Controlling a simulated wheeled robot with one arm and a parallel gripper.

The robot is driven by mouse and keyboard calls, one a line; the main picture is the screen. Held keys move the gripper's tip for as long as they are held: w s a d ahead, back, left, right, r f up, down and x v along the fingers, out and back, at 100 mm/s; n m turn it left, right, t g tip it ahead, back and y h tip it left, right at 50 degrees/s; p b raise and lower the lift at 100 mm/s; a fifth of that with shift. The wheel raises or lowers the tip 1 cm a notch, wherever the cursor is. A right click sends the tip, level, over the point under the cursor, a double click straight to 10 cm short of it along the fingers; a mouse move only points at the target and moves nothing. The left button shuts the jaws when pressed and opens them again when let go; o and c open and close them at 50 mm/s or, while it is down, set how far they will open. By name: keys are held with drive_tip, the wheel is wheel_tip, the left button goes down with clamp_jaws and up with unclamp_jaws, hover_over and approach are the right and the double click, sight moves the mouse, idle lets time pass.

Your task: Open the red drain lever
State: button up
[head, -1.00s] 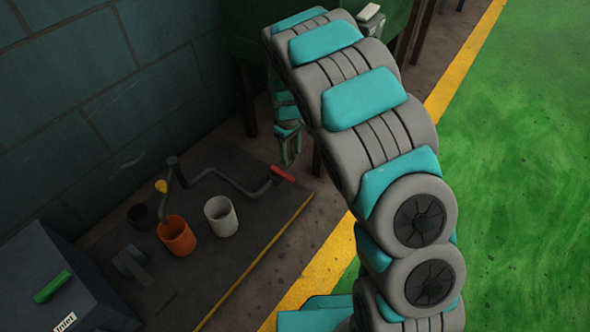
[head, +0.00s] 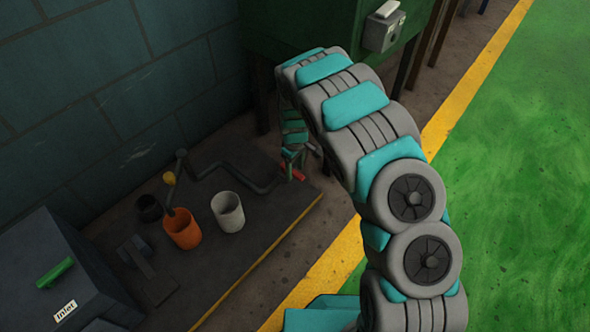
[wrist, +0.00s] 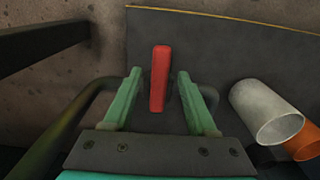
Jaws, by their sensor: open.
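The red drain lever (head: 299,174) is a red handle on the end of a bent grey pipe (head: 236,172), near the right edge of the dark platform in the head view. My gripper (head: 293,158) is right at it and partly covers it. In the wrist view the red lever (wrist: 160,78) stands upright in the picture between the two green fingers of my gripper (wrist: 158,95). The fingers are open, with a gap on each side of the lever. The lever's top reaches beyond the fingertips in the picture.
A white cup (head: 228,212) and an orange cup (head: 182,229) stand on the platform (head: 240,262). A grey box with a green handle (head: 56,271) labelled Inlet is at lower left. A green tank (head: 300,28) on legs stands behind my arm. The wall is at left.

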drive_tip(key=shift+f, duration=0.1)
clamp_jaws()
idle(0.4)
idle(1.0)
